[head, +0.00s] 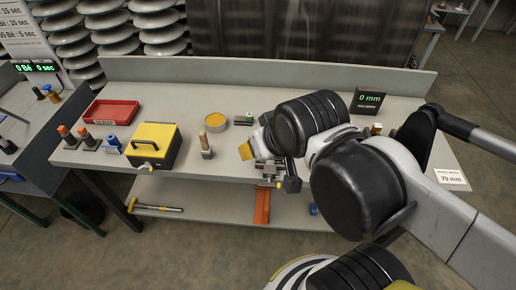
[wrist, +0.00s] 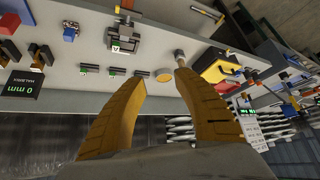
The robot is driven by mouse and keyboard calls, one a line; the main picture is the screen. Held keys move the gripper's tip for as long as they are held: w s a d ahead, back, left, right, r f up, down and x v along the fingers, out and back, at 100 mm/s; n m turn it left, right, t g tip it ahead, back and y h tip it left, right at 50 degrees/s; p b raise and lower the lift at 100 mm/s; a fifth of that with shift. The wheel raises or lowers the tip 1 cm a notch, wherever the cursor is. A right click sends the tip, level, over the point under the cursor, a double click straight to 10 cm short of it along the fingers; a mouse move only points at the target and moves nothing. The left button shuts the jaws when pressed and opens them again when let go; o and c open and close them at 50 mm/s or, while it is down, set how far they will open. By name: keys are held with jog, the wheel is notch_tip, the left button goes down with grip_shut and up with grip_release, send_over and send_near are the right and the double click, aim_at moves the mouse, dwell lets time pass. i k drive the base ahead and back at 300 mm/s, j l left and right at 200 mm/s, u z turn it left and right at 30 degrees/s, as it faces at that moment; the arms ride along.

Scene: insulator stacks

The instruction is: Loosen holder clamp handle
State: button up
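The holder clamp (head: 267,172), a grey metal block, sits at the table's front edge, partly hidden by my arm in the head view. In the wrist view the holder clamp (wrist: 129,38) shows upside down, beyond and above my fingertips, with a small green-lit label. I cannot clearly tell its handle apart; a dark knob on a short stem shows beside it in the head view. My gripper (wrist: 157,76) is open, its two yellow fingers spread with nothing between them. One yellow finger also shows in the head view (head: 246,151), left of the clamp and apart from it.
A "0 mm" display (head: 368,101) stands at the back right. A hammer (head: 155,209) lies on the lower shelf.

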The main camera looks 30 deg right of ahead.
aim_at(269, 185)
jog(key=k+j, duration=0.25)
jog(key=k, duration=0.25)
jog(key=k+j, duration=0.25)
jog(key=k, duration=0.3)
jog(key=k+j+u, duration=0.1)
jog(key=k+j, duration=0.15)
jog(key=k, duration=0.25)
